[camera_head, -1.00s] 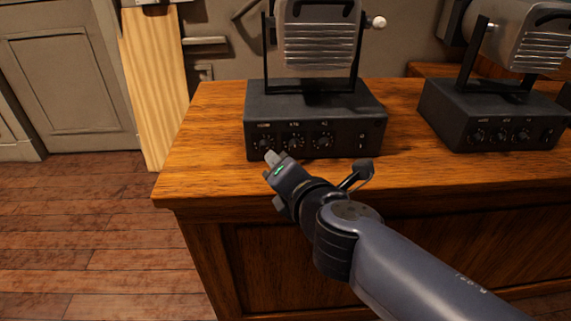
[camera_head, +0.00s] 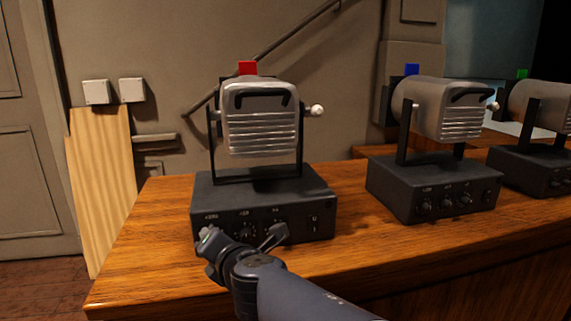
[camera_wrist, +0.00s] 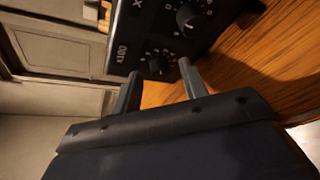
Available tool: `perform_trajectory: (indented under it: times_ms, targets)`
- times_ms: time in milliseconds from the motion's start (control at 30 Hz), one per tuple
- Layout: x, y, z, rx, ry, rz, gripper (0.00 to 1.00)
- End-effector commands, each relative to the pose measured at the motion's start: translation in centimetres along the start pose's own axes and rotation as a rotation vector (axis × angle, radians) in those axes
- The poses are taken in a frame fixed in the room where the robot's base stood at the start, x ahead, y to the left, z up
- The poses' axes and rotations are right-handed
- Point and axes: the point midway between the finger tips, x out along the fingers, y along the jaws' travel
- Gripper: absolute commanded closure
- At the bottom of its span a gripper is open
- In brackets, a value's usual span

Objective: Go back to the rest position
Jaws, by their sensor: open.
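My gripper (camera_head: 207,238) is in front of the lower left of the nearest black control box (camera_head: 318,205), close to its leftmost knob. In the wrist view my gripper (camera_wrist: 157,78) has two fingers spread apart with nothing between them. A knob (camera_wrist: 155,66) with a dial scale shows just beyond the fingers, and a larger-looking knob (camera_wrist: 188,17) lies further up. I cannot tell whether a finger touches the box. A silver louvred lamp-like unit (camera_head: 260,125) with a red block (camera_head: 248,68) behind its top stands on this box.
The wooden desk (camera_head: 140,240) carries the boxes. A second box (camera_head: 400,195) with a blue-marked unit and a third box (camera_head: 525,170) with a green-marked one stand to the right. A light wood board (camera_head: 100,185) leans against the wall at left. Open floor (camera_head: 40,285) lies at lower left.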

Motion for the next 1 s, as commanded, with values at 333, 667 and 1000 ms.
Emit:
perform_trajectory:
  times_ms: [333,667,1000]
  targets:
    - [0.2,0.0,0.0,-0.009,-0.001,-0.004,0.59]
    - [-1.3,0.2,0.1,0.002,0.000,0.001,0.59]
    - [-6.5,0.3,0.2,0.001,0.000,0.002,0.59]
